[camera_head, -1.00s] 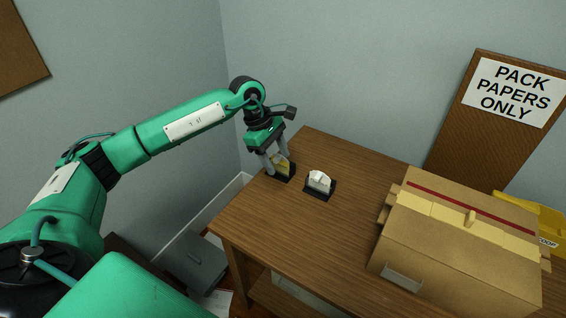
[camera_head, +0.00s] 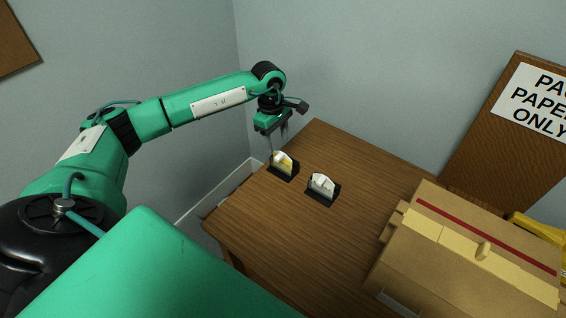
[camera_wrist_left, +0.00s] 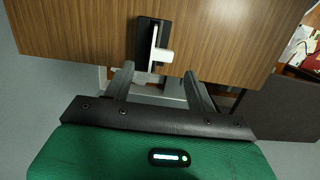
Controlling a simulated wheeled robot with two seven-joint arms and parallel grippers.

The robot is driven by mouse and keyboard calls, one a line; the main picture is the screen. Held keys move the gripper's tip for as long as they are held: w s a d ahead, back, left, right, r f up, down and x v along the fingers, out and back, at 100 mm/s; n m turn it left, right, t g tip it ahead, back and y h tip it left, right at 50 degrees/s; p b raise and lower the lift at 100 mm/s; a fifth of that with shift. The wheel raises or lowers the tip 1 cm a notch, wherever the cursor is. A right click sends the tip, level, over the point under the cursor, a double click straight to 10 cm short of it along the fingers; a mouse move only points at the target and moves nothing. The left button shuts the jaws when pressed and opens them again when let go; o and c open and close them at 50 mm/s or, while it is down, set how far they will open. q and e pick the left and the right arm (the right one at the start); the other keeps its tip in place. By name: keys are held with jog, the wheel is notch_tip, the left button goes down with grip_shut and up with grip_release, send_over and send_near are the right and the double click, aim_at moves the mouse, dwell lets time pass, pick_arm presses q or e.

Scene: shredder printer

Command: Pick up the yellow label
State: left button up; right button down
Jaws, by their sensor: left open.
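The yellow label (camera_head: 281,161) stands in a small black holder (camera_head: 288,174) near the far left edge of the wooden table. A white label (camera_head: 322,184) stands in a similar holder to its right. My left gripper (camera_head: 277,146) is open and empty, pointing down just behind and above the yellow label. In the left wrist view, the open fingers (camera_wrist_left: 159,72) frame a gap, with a black holder (camera_wrist_left: 143,40) carrying a pale label ahead of them. I cannot tell there which of the two labels it is. My right gripper is not in view.
A large cardboard box (camera_head: 465,250) fills the right side of the table (camera_head: 300,230). The table between the holders and the box is clear. Walls stand close behind.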

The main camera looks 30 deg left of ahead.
aim_at(280, 155)
pick_arm(q)
jog(key=shift+d+f, duration=0.1)
jog(key=shift+f, duration=0.6)
jog(key=shift+s+d+f+p, duration=0.15)
jog(key=shift+f+p, duration=0.15)
jog(key=shift+f, duration=0.15)
jog(key=f, duration=0.2)
jog(key=f+p, duration=0.1)
jog(key=shift+d+f, duration=0.35)
jog(key=shift+f, duration=0.3)
jog(key=c, duration=0.9)
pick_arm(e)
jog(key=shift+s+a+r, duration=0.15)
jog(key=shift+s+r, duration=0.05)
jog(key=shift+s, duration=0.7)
